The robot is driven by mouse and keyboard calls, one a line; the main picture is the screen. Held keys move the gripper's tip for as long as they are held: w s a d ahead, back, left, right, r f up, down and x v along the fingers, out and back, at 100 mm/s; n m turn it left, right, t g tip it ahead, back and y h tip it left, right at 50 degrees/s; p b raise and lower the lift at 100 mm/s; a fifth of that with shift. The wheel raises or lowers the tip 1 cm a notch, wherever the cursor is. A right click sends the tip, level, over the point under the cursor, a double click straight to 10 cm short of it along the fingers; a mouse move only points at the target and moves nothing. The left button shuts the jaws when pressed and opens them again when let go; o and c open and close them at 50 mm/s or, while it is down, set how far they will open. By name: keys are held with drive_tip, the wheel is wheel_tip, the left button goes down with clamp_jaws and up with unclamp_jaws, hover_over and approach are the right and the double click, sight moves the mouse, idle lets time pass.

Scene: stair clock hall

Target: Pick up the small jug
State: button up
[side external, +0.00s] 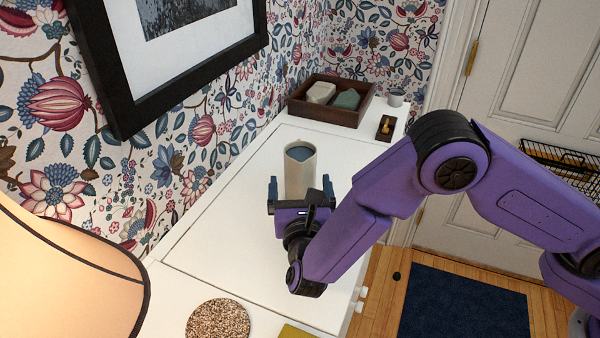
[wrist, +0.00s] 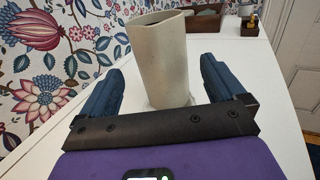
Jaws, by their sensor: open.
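The small jug (side external: 299,172) is a tall, cream-coloured vessel with a dark inside, standing upright on the white cabinet top (side external: 235,185). It also shows in the wrist view (wrist: 158,60), just beyond the gripper's base and between the fingers. My gripper (side external: 301,190) is open, low over the top, with one blue finger on each side of the jug. In the wrist view my gripper (wrist: 160,85) has a visible gap between the jug and each finger. The jug's lower part is hidden by the gripper in the side view.
A brown wooden box (side external: 332,103) with two soap-like blocks stands at the back. A small grey cup (side external: 396,97) and a small dark tray (side external: 386,128) are beside it. A lamp shade (side external: 65,275) and a round speckled mat (side external: 217,319) are at the front. A framed picture hangs left.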

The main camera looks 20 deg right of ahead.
sight(300, 149)
drive_tip(key=shift+x, duration=3.1)
drive_tip(key=shift+d+r, duration=0.15)
drive_tip(key=shift+r, duration=0.05)
drive_tip(key=c, duration=1.4)
drive_tip(key=shift+r, duration=0.2)
drive_tip(key=shift+r, duration=1.3)
drive_tip(key=shift+s+d+r, duration=1.15)
drive_tip(key=shift+s+r, duration=0.5)
drive_tip(key=shift+s, duration=0.35)
drive_tip(key=shift+s+d+r, duration=1.1)
drive_tip(key=shift+s+r, duration=0.5)
drive_tip(key=shift+s, duration=0.4)
drive_tip(key=shift+s+d+r, duration=1.15)
drive_tip(key=shift+s+r, duration=0.5)
drive_tip(key=shift+s, duration=0.35)
drive_tip(key=shift+s+d, duration=0.1)
